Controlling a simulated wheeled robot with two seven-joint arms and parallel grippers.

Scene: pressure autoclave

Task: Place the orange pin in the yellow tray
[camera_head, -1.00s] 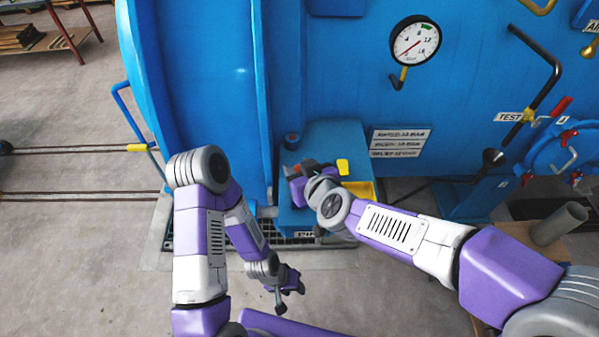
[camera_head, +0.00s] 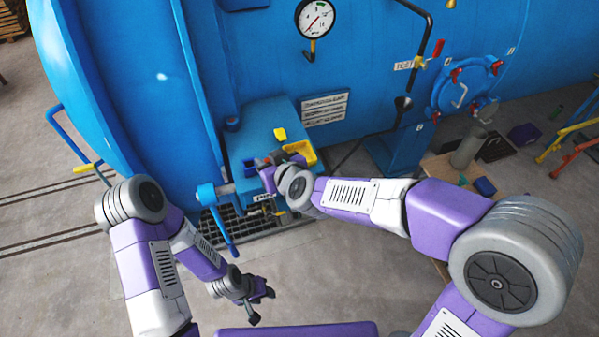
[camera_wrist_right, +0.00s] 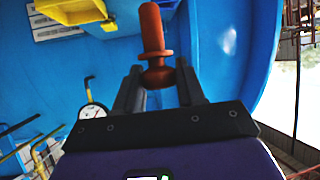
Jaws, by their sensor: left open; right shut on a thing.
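The orange pin (camera_wrist_right: 153,45) shows in the right wrist view, upright in the picture with a flange near its lower end. My right gripper (camera_wrist_right: 160,85) is shut on it. In the head view my right gripper (camera_head: 268,166) is over the blue housing, just left of the yellow tray (camera_head: 313,157); the pin is hard to make out there. The tray is partly hidden by my right wrist; it also shows at the top left of the right wrist view (camera_wrist_right: 70,12). My left gripper (camera_head: 262,294) is open and empty, low over the floor.
A yellow tab (camera_head: 280,134) stands up beside the tray. A blue lever (camera_head: 222,228) hangs over a floor grating (camera_head: 248,226) left of the housing. The big blue vessel (camera_head: 260,60) fills the back. Open floor lies in front.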

